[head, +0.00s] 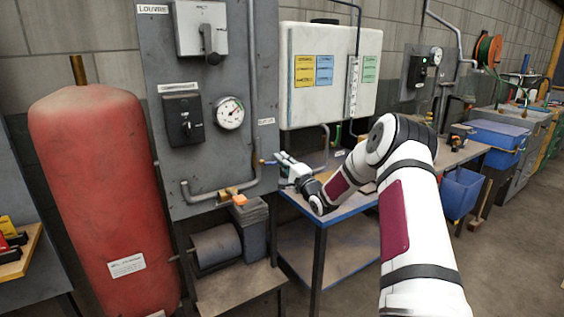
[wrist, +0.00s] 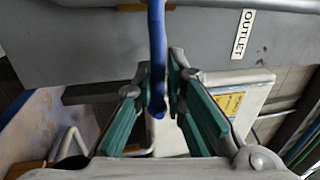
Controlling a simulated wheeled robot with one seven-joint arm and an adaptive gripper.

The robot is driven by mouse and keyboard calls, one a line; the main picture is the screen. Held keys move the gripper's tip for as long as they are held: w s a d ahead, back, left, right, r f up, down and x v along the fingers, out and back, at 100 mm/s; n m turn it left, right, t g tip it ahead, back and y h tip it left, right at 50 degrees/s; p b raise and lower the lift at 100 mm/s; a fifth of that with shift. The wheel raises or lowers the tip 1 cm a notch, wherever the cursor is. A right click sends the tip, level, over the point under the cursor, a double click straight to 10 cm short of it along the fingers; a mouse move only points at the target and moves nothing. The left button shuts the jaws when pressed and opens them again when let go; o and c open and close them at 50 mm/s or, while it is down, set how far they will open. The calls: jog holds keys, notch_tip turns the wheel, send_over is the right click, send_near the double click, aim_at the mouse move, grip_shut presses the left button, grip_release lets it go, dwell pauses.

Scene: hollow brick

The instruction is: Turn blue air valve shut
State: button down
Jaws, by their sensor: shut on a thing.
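The blue air valve handle (wrist: 157,45) is a narrow blue lever in the wrist view. It runs from the top middle down between my fingers. In the head view only a small blue bit of the handle (head: 268,162) shows, beside the grey pipe on the panel's right edge. My gripper (wrist: 160,98) has its two green-padded fingers on either side of the lever's end and is shut on it. In the head view my gripper (head: 279,161) reaches in from the right. The valve body is mostly hidden.
The grey panel (head: 215,165) carries a gauge (head: 229,113), switch boxes and pipework. The OUTLET label (wrist: 243,34) is close to the lever. A blue-edged table (head: 318,225) stands below my gripper. A red tank (head: 105,190) is at the left and a white cabinet (head: 330,110) is behind.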

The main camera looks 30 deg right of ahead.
jog(key=shift+f, duration=0.2)
jog(key=c, duration=1.7)
grip_release()
jog(key=v, duration=1.2)
